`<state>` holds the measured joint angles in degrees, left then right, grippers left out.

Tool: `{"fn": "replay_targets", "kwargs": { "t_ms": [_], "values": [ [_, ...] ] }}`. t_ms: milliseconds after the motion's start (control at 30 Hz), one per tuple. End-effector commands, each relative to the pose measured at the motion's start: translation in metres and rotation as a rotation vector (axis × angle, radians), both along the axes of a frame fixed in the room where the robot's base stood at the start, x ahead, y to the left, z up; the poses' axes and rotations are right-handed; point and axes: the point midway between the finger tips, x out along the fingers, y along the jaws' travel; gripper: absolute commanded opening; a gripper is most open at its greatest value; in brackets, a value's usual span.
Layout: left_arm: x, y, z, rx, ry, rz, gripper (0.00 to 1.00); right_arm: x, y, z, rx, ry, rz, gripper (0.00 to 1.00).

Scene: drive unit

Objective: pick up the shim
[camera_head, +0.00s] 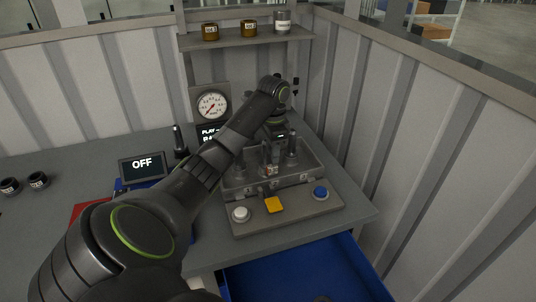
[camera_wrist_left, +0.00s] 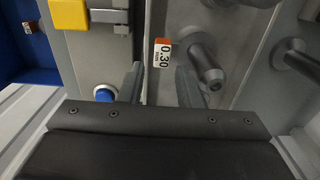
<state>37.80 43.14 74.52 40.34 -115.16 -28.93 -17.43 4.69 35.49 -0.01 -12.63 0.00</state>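A small white and orange tag marked 0.30 (camera_wrist_left: 162,54), which looks like the shim, shows in the left wrist view beside a grey metal post (camera_wrist_left: 208,68). My left gripper (camera_wrist_left: 160,72) is open, with one finger on each side of the tag's lower end. I cannot tell whether the fingers touch it. In the head view my left gripper (camera_head: 270,162) points down into the clear-walled fixture (camera_head: 300,163) on the bench, and my arm partly hides it. My right gripper is not in view.
A control plate with a white button (camera_head: 240,214), a yellow block (camera_head: 274,205) and a blue button (camera_head: 320,192) lies in front of the fixture. A blue drawer (camera_head: 300,272) stands open below.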

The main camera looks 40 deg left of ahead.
Motion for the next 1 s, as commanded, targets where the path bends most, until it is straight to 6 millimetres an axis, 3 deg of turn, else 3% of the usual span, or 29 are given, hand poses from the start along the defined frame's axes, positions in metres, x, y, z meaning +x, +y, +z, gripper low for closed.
{"fn": "replay_targets", "kwargs": {
  "t_ms": [233,300,400,667,900,1000],
  "values": [
    [0.001,0.002,-0.020,0.000,0.000,0.000,0.31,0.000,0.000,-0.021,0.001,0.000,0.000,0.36],
    [0.001,0.003,-0.035,0.000,0.001,0.001,0.31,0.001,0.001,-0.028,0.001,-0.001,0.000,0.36],
    [0.001,0.002,-0.043,-0.002,0.003,0.001,0.31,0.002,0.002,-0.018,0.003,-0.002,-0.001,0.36],
    [0.001,0.003,-0.050,0.001,0.000,-0.001,0.31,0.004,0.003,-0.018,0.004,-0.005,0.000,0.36],
    [0.001,0.003,-0.050,0.001,0.000,0.000,0.02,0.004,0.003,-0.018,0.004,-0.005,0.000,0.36],
    [0.001,0.003,-0.050,0.001,0.000,0.000,0.00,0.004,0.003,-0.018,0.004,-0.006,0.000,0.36]
  ]
}}
